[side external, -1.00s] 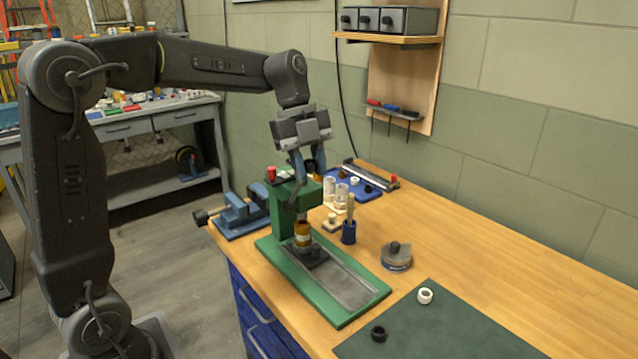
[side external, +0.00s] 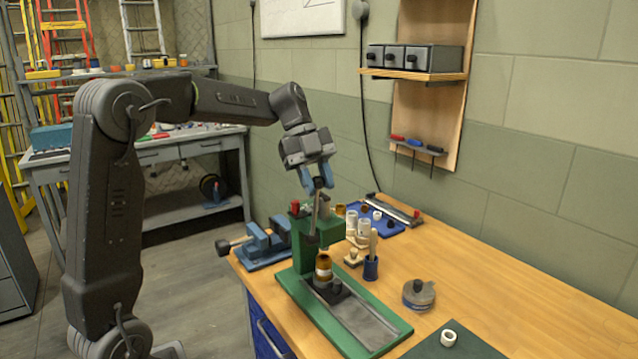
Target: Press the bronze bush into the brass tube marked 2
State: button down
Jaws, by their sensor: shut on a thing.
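My gripper (side external: 318,182) is above the green press (side external: 303,258), its blue fingers shut on the black knob (side external: 319,184) of the press lever. The lever (side external: 315,212) stands nearly upright, its rod running down to a dark hub on the press. A brass-coloured tube (side external: 323,262) with a pale band stands upright on the dark block of the press base. Any number on it is too small to read. I cannot make out the bronze bush at the tube's top or tell whether the ram touches it.
White cylinders (side external: 363,228) and a blue tray (side external: 385,218) stand behind the press. A blue cup (side external: 371,268) and a round grey item (side external: 418,294) are to its right. A blue vise (side external: 265,245) sits to its left. A white ring (side external: 448,338) lies on the dark mat.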

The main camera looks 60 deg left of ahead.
jog(key=shift+a, duration=0.15)
jog(key=c, duration=0.9)
grip_release()
jog(key=shift+o, duration=0.2)
jog(key=shift+r, duration=0.1)
jog(key=v, duration=1.3)
jog(key=shift+a+r, duration=0.2)
jog(key=shift+r, duration=0.05)
jog(key=s+d+f+n+t+y, duration=0.2)
jog(key=s+d+f+n+y, duration=0.1)
jog(key=s+d+f+n, duration=0.4)
jog(key=s+d+f+n+t+y, duration=0.1)
jog(key=s+d+f+n+y, duration=0.15)
jog(key=s+d+n, duration=0.45)
jog(key=s+d+f+n+t, duration=0.1)
jog(key=s+d+f+n, duration=0.1)
jog(key=f+n, duration=0.1)
jog(key=s+d+f+n+t+y, duration=0.1)
jog(key=s+f+n, duration=0.1)
jog(key=f+n, duration=0.2)
jog(key=shift+s+d+f, duration=0.35)
jog(key=shift+d+f, duration=0.05)
jog(key=shift+f, duration=0.25)
